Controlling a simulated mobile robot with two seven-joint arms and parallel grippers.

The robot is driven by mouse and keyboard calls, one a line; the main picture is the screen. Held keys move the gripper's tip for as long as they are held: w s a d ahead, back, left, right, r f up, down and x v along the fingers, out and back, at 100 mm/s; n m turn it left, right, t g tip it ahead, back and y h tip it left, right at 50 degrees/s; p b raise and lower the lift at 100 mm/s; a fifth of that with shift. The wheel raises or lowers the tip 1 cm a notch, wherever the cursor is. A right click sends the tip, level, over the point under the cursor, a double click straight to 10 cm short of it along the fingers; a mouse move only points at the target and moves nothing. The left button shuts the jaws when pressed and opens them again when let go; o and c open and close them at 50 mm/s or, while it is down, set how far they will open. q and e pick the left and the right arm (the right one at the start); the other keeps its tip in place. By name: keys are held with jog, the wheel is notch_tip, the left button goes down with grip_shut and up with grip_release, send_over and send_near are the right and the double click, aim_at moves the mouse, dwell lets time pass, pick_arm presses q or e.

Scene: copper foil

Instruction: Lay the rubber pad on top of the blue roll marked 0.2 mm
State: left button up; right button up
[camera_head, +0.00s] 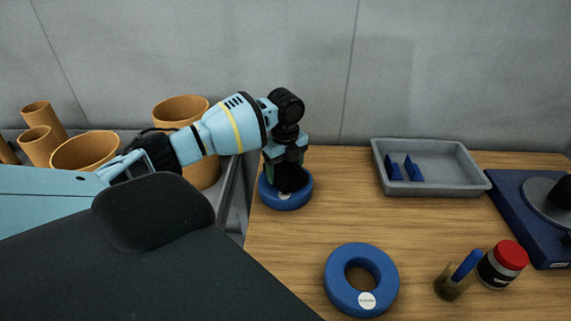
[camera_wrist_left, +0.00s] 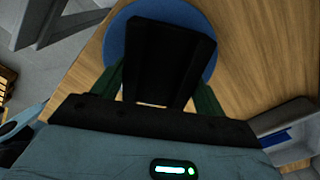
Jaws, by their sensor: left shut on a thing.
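My left gripper (camera_head: 285,160) points down at the back left of the table, over a blue roll (camera_head: 286,203) with a white label too small to read. It is shut on the black rubber pad (camera_wrist_left: 168,60), which shows dark between the fingers in the head view (camera_head: 290,179). In the left wrist view the pad covers the middle of that blue roll (camera_wrist_left: 122,38). I cannot tell whether the pad touches the roll. A second blue roll (camera_head: 338,284) lies flat nearer the front, its hole open; its white label is illegible. My right gripper is not in view.
A grey tray (camera_head: 440,189) with blue pieces stands at the back right. A blue-based device (camera_head: 517,222) sits at the right edge. A red-lidded jar (camera_head: 507,262) and a small holder (camera_head: 449,288) stand front right. Brown tubes (camera_head: 84,152) are left of the table.

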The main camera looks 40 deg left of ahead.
aim_at(285, 175)
pick_arm(q)
jog(key=shift+f, duration=0.35)
dwell(0.4)
jog(key=o, duration=1.1)
jog(key=shift+o, duration=0.2)
jog(key=shift+r, duration=3.9)
